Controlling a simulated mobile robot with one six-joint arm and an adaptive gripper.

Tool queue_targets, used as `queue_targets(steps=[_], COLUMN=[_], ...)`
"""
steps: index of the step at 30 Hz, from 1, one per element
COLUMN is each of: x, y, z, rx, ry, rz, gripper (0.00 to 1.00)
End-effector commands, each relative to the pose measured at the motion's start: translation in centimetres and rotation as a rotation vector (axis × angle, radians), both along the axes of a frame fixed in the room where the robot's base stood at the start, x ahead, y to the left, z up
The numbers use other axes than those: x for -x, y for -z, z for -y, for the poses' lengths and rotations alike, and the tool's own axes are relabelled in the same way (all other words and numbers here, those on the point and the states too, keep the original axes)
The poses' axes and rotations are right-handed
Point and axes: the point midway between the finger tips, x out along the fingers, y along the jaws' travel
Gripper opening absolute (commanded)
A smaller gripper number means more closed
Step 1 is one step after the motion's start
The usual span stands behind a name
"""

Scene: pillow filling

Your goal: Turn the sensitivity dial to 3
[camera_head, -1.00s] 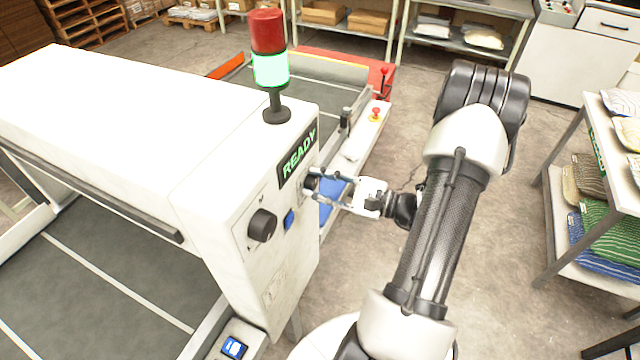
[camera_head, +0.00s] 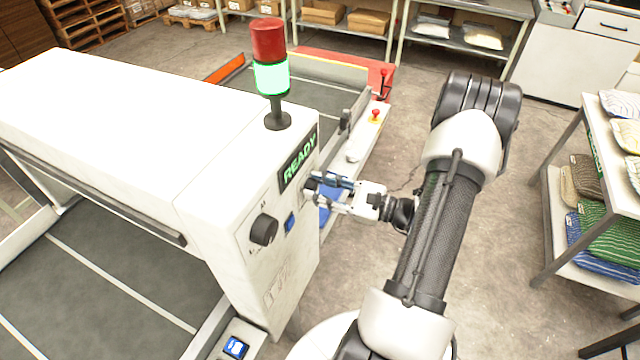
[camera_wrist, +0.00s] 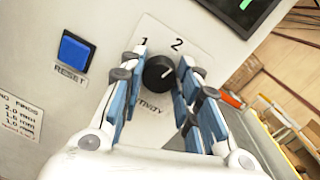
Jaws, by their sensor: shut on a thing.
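The sensitivity dial (camera_wrist: 157,73) is a round black knob on the white machine panel. In the wrist view its pale mark points to the upper right, near the printed 2. The 1 stands at its upper left. No 3 is visible, and the label below is partly covered, with "TIVITY" readable.
A blue RESET button (camera_wrist: 75,51) is left of the dial. In the head view another black knob (camera_head: 263,229) and a blue button (camera_head: 290,221) are on the near panel, below the READY display (camera_head: 299,160). A red and green signal tower (camera_head: 270,75) stands on top.

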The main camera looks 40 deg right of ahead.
Motion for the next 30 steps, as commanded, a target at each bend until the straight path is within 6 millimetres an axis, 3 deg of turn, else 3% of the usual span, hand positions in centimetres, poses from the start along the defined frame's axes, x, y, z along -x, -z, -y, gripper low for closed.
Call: queue_targets(steps=[18, 30], x=[-0.01, -0.01], y=[-0.09, 0.09], z=[0.03, 0.04], rx=[-0.516, -0.698], ry=[-0.001, 0.001], rz=[-0.213, -0.289], gripper=[0.06, 0.06])
